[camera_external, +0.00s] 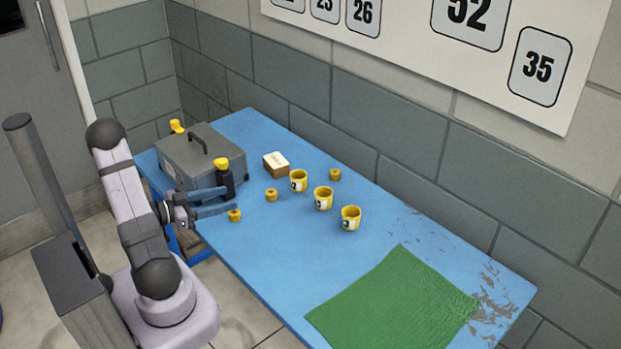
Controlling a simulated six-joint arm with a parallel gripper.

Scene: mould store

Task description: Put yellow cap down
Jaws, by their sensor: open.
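Three small round yellow caps rest on the blue table: one near the front edge (234,215), one a little farther back (271,195), and one behind the cups (335,174). My gripper (231,198) is open, low over the left part of the table, its two fingers pointing right with nothing seen between them. The nearest cap is right by the tip of the lower finger; I cannot tell whether they touch. A black upright piece with a yellow top (222,166) stands just behind the upper finger.
Three yellow cups with white labels (298,181) (323,198) (350,218) stand in a row mid-table. A grey case (202,157) and a small brown-and-white box (276,164) are behind my gripper. A green mat (395,305) covers the right front. Blue table (285,250) left of it is clear.

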